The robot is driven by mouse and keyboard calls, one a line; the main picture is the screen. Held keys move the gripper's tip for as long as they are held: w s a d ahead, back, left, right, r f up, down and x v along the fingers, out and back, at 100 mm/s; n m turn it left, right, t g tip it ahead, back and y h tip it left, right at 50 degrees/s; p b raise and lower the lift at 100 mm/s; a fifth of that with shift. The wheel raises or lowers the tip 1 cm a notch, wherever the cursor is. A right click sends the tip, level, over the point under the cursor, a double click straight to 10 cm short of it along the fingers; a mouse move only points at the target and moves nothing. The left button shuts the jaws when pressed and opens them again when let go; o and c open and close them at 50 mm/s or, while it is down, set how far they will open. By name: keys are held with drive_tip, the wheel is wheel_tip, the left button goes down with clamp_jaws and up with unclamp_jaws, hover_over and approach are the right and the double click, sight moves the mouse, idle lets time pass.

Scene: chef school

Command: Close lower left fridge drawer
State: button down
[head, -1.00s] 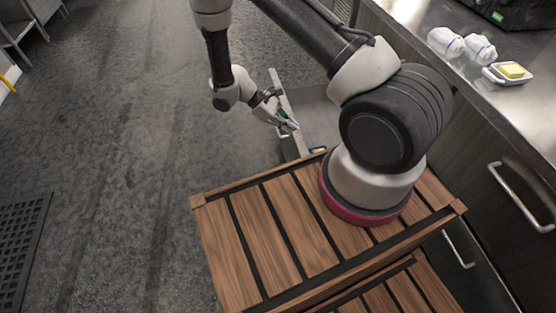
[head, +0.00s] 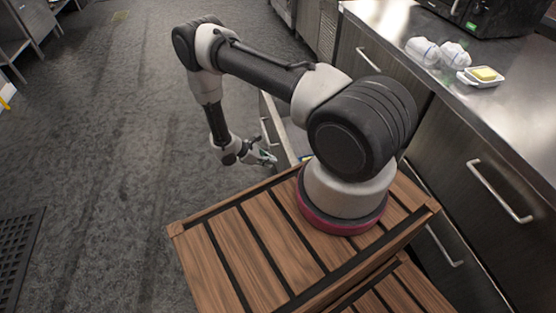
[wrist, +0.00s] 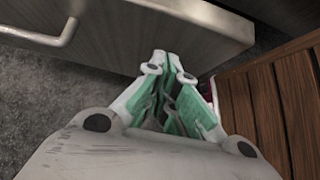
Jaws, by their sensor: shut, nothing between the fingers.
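The open drawer (head: 271,122) sticks out from the dark cabinets, just behind my arm in the head view. Its front carries a bar handle, and much of its inside is hidden by my arm. In the wrist view the drawer front (wrist: 190,30) spans the top, with its metal handle (wrist: 50,38) at the upper left. My gripper (head: 272,160) is shut and empty, low beside the drawer's near end. In the wrist view the fingertips (wrist: 168,58) reach the drawer front's lower edge; I cannot tell whether they touch.
My wooden slatted base is close to the drawer's near end. A steel counter (head: 450,75) holds white wrapped items (head: 438,52) and a butter dish (head: 480,77). Other closed cabinet fronts with handles (head: 499,190) line the right. The floor (head: 110,130) at left is open.

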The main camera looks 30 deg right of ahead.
sight(287, 162)
drive_tip(key=shift+s+d, duration=0.3)
drive_tip(key=shift+d, duration=0.75)
drive_tip(key=shift+s+d, duration=0.25)
drive_tip(key=shift+d, duration=0.75)
drive_tip(key=shift+d, duration=0.15)
